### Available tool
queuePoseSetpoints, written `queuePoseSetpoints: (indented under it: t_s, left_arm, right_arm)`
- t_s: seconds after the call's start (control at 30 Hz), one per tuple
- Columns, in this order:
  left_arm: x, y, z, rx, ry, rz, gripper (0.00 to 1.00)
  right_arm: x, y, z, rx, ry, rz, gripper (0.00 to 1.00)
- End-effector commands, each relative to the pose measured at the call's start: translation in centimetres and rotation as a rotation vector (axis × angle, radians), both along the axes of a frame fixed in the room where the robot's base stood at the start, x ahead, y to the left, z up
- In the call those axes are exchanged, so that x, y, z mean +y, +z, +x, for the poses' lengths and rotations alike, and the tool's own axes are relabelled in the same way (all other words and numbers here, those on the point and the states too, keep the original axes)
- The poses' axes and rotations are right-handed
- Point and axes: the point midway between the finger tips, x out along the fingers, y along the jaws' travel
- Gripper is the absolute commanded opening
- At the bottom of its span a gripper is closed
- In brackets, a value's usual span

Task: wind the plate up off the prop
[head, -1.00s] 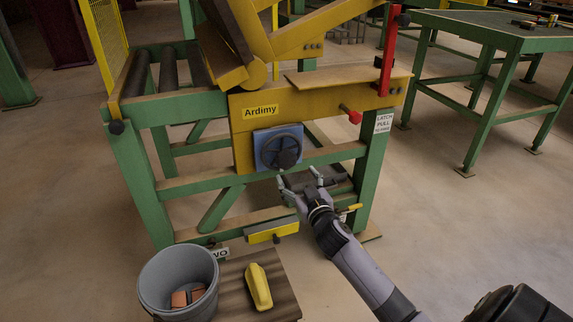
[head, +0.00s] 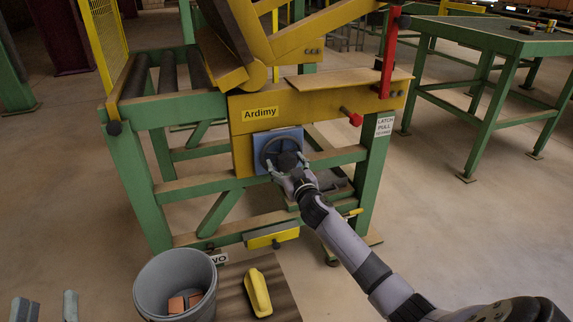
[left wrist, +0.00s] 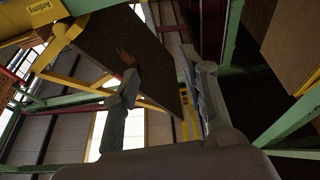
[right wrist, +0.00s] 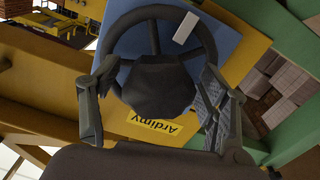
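The dark handwheel (head: 268,146) sits on a blue plate on the yellow front beam of the green frame. Its dark knob (right wrist: 155,88) faces the right wrist camera. My right gripper (head: 290,170) is at the wheel, fingers open on either side of the knob; I cannot tell if they touch it. The tilted brown plate (head: 229,30) rises above the yellow beam; a brown panel also shows in the left wrist view (left wrist: 115,50). A red upright (head: 388,55) stands at the beam's right end; I cannot tell whether it is the prop. My left gripper (head: 45,308) is open and empty at lower left.
A red-tipped latch pin (head: 352,116) sticks out right of the wheel. A yellow pedal-like bar (head: 270,235) is low on the frame. A grey bucket (head: 146,290) and a mat with a yellow object (head: 257,292) lie in front. A green table (head: 490,32) stands at right.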

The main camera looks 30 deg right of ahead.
Motion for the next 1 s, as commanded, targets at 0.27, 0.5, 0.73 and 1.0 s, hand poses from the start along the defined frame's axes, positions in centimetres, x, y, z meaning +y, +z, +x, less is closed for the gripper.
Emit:
queuePoseSetpoints:
  t_s: [0.27,0.5,0.73,1.0]
  left_arm:
    - [0.0,0.0,0.0,0.001,0.0,0.0,0.4]
    - [0.0,0.0,0.0,0.002,0.0,0.001,0.4]
    - [0.0,0.0,0.0,0.002,0.001,0.0,0.4]
    - [0.1,-1.1,0.3,0.068,0.004,0.018,0.4]
  right_arm:
    - [0.0,0.0,0.0,0.0,0.0,0.0,0.48]
    - [0.0,0.0,0.0,0.0,0.0,0.0,0.32]
    - [0.0,0.0,0.0,0.0,0.0,-0.001,0.23]
    - [0.0,0.0,0.0,0.018,0.0,-0.071,0.23]
